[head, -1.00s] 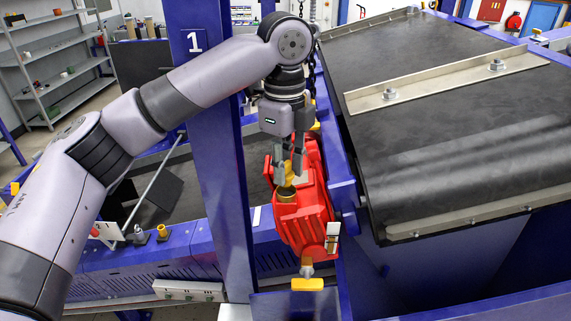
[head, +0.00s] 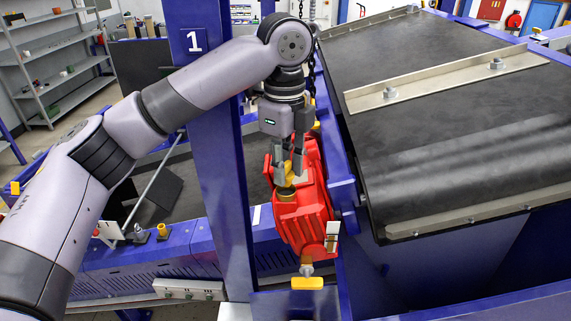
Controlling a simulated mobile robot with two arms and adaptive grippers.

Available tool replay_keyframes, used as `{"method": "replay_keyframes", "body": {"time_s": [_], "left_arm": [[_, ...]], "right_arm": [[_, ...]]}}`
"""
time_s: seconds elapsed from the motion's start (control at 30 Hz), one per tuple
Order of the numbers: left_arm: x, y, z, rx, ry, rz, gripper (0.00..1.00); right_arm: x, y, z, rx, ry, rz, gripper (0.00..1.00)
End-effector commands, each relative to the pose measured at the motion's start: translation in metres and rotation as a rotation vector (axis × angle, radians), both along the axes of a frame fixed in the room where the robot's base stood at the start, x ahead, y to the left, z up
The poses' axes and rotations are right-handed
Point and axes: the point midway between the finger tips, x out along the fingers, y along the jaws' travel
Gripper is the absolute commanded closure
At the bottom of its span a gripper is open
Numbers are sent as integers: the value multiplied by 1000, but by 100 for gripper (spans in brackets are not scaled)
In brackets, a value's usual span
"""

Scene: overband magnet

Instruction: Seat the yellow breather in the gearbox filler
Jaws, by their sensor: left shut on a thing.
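The red gearbox (head: 309,222) hangs beside the blue frame in the middle of the head view. Its brass-coloured filler (head: 286,195) opens upward on the near top side. My left gripper (head: 288,172) points down over the gearbox and is shut on the yellow breather (head: 289,178). The breather is just above the filler, very close to its rim. I cannot tell whether they touch, and the fingers hide part of the breather. My right gripper is not in view.
A blue post (head: 215,160) marked 1 stands left of the gearbox. The wide black belt (head: 455,130) fills the right side. A chain (head: 313,75) hangs behind my left gripper. Another yellow piece (head: 162,231) stands on the blue ledge at left.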

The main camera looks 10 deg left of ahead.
Motion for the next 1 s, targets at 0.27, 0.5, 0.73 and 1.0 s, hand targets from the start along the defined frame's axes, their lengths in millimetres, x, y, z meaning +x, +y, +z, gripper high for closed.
{"method": "replay_keyframes", "body": {"time_s": [0.27, 0.5, 0.73, 1.0], "left_arm": [[0, 0, -8, 0, -1, 1, 100], [0, 0, -13, 0, -1, 0, 100], [0, 0, -19, -1, 0, 0, 100], [0, 0, -25, 0, -1, 0, 75]], "right_arm": [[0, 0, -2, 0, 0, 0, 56], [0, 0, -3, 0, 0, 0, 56], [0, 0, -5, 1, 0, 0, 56], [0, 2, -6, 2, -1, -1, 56]]}}
